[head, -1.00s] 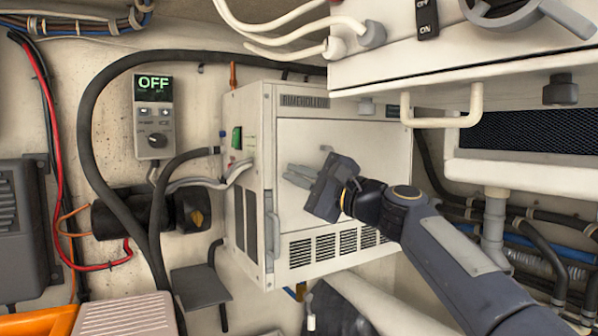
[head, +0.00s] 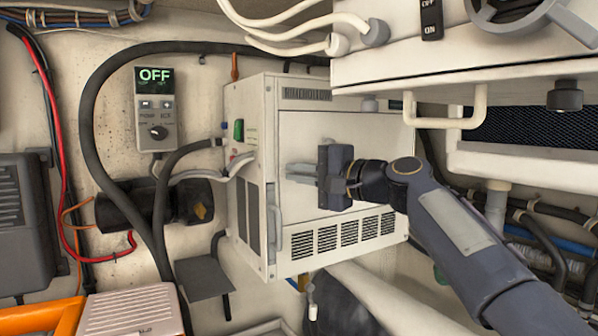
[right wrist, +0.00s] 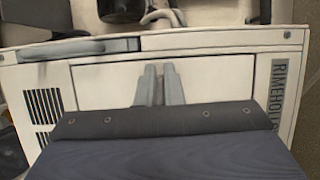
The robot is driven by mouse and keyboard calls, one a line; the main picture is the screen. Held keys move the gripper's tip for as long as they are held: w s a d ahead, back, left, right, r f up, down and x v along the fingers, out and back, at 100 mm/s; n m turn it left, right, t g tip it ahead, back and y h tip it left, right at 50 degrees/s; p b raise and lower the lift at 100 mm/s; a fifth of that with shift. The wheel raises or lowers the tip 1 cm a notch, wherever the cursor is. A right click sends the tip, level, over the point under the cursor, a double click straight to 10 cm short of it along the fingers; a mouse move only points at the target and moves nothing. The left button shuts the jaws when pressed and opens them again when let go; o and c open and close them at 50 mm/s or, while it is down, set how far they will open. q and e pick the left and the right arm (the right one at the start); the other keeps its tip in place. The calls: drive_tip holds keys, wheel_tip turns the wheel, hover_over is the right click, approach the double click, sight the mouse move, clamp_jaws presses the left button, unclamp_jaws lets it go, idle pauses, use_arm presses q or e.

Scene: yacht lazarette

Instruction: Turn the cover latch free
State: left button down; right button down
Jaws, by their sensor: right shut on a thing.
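A white cabinet (head: 335,262) with a pale front cover (head: 370,150) hangs on the wall in the head view. My right gripper (head: 288,173) reaches the left part of this cover from the right, its body roughly upright. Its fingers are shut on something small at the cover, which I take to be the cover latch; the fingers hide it. In the right wrist view the two grey fingers (right wrist: 160,72) lie close together and point at the cover (right wrist: 215,82). The latch's angle cannot be seen. My left gripper is not in view.
A grey handle (head: 273,228) runs down the cabinet's left front edge. A white overhanging unit (head: 400,65) with a bent pipe handle (head: 445,122) crowds the space above right. Black hoses (head: 88,130) and a panel reading OFF (head: 155,108) are at left.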

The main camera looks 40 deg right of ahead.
drive_tip(key=shift+d, duration=0.2)
drive_tip(key=c, duration=1.6)
unclamp_jaws()
drive_tip(key=shift+o, duration=0.2)
drive_tip(key=shift+w+d+f, duration=0.1)
drive_tip(key=shift+w+d, duration=0.05)
drive_tip(key=shift+s, duration=0.2)
drive_tip(key=b+v, duration=0.1)
drive_tip(key=v, duration=0.6)
drive_tip(key=shift+s+b, duration=0.3)
